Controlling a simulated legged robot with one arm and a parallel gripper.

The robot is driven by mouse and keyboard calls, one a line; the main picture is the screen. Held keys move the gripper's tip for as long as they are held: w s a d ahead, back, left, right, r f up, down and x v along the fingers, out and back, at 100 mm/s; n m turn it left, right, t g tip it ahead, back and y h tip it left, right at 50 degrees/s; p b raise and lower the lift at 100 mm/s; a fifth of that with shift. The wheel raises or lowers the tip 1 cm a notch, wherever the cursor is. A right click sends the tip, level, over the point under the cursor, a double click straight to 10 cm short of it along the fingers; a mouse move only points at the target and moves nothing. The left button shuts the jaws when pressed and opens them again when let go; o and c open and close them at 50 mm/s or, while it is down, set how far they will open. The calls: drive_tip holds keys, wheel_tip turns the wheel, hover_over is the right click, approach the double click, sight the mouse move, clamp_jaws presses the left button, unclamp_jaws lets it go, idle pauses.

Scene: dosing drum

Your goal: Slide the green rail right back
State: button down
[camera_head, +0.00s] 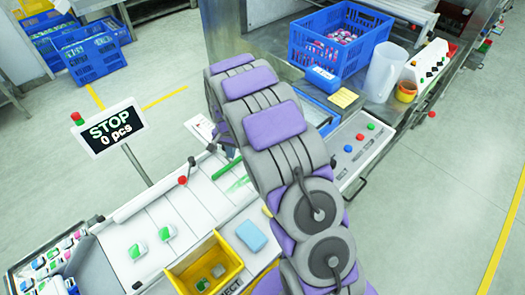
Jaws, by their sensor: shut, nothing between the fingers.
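My purple and grey arm rises from the bottom right and bends over the middle of the picture. My gripper is hidden behind the arm, so I cannot see whether it touches the rail.
A sign (110,127) reads "STOP 0 pcs". A yellow bin (207,262) with small pieces and a light blue block (251,235) are at the front. A button panel (362,145), a blue crate (335,40) and a clear jug (385,72) are right of my arm.

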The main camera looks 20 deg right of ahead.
drive_tip(key=shift+w+a, duration=0.3)
drive_tip(key=shift+w, duration=0.45)
drive_tip(key=shift+s, duration=0.1)
wheel_tip(320, 180, up, 8)
drive_tip(key=s+p, duration=0.1)
drive_tip(key=p, duration=0.2)
drive_tip(key=shift+d, duration=0.3)
idle(0.4)
drive_tip(key=shift+s, duration=0.15)
